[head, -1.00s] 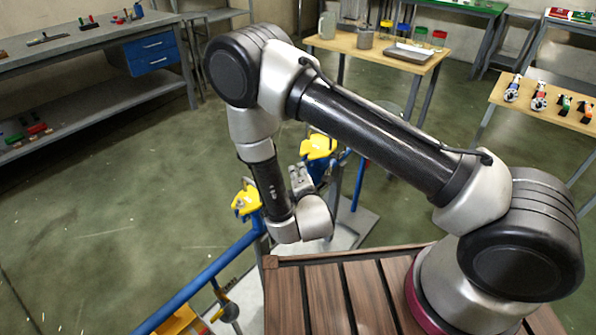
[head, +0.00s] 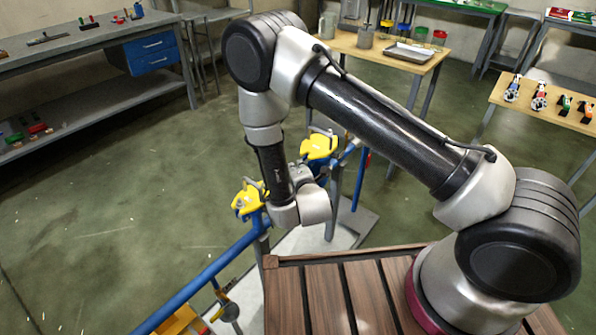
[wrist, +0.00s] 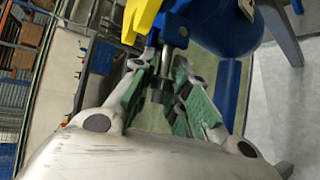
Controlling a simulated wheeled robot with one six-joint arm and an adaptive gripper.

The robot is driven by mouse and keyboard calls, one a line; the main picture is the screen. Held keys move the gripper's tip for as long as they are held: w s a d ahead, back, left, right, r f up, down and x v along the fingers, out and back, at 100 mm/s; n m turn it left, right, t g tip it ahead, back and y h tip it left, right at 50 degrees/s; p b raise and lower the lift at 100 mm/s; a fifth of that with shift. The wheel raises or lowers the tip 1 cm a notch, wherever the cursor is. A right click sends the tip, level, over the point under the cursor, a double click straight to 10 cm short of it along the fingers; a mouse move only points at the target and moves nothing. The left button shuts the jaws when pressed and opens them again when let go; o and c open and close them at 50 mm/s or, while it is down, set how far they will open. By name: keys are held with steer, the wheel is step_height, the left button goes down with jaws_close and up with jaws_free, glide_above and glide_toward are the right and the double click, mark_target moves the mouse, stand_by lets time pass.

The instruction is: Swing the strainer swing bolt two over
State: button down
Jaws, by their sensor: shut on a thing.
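My gripper (wrist: 163,82) shows in the wrist view with a green-padded finger on each side. It is shut on a grey metal swing bolt (wrist: 168,60), which stands between the pads beside the strainer's blue body (wrist: 225,22). A yellow part (wrist: 143,17) sits right beside the bolt at the top. In the head view, my arm hides the bolt, and my gripper's fingers cannot be made out clearly. Two yellow-topped fittings (head: 247,201) (head: 319,149) show to either side of my wrist on the blue pipework. I cannot tell which numbered bolt I hold.
The blue pipe (head: 212,270) runs down to the lower left. A wooden slatted deck (head: 330,295) lies in front of the pipework. A blue-drawer bench (head: 150,52) stands at the back left and a wooden table (head: 375,50) behind. The green floor at left is clear.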

steer(key=shift+w+d+r+m+g+y, duration=0.15)
steer(key=shift+r+m+g+y, duration=0.55)
steer(key=shift+m+g, duration=0.4)
steer(key=shift+r, duration=0.1)
steer(key=c, duration=1.6)
jaws_free()
steer(key=shift+o, duration=0.2)
